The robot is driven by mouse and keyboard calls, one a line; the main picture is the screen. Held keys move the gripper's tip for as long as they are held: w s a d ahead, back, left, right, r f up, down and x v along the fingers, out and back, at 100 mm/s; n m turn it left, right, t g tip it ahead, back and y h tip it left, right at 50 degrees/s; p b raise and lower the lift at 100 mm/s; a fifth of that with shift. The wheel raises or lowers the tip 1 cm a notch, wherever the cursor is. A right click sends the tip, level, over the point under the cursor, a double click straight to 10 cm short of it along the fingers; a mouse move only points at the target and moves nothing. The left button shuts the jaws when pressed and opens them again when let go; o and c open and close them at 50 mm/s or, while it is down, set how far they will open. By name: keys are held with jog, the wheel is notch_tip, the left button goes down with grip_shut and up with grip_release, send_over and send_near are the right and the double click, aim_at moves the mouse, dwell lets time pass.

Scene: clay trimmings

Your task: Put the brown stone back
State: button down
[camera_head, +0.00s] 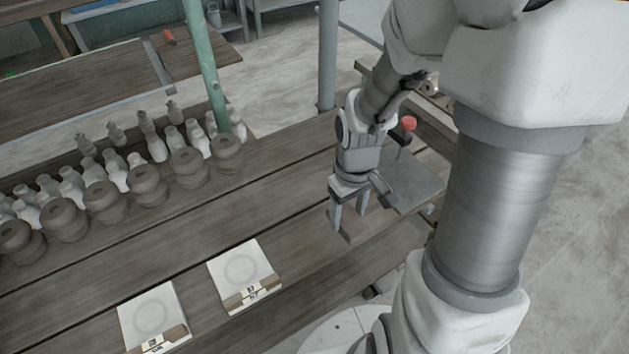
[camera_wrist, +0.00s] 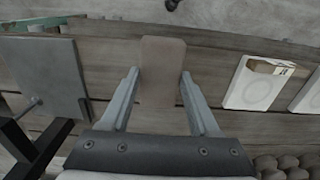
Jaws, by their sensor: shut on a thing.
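The brown stone (camera_wrist: 162,68) is a flat, rounded-corner block. In the wrist view it lies between the two fingers of my gripper (camera_wrist: 160,82), which are shut on its sides, and its far end reaches beyond the fingertips. I cannot tell whether the stone touches the tabletop.
A grey plate (camera_head: 415,182) is just right of my gripper. Two white labelled slabs with ring marks, one nearer (camera_head: 240,268) and one farther left (camera_head: 150,312), lie on the table (camera_head: 120,255). Brown pots (camera_head: 105,200) and pale bottles (camera_head: 151,142) line the back-left.

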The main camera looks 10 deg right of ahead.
jog(key=w+a+f, duration=0.1)
jog(key=w, duration=0.1)
jog(key=w+a+f, duration=0.1)
jog(key=w+f, duration=0.1)
jog(key=w+a+f, duration=0.1)
jog(key=w, duration=0.1)
jog(key=shift+w+f+b, duration=0.2)
jog(key=shift+w+b, duration=0.05)
jog(key=shift+b, duration=0.1)
jog(key=shift+f, duration=1.95)
jog(key=shift+f+b, duration=0.1)
jog(key=shift+b, duration=0.3)
jog(key=shift+c, duration=0.6)
grip_release()
notch_tip(320, 180, up, 13)
jog(key=p, duration=0.2)
jog(key=s+r+m+t, duration=0.3)
jog(key=s+r+t, duration=0.2)
jog(key=s+r, duration=0.8)
notch_tip(320, 180, up, 5)
jog(key=shift+s+f+m+t, duration=0.15)
jog(key=shift+s+m+t, duration=0.15)
jog(key=shift+s, duration=0.1)
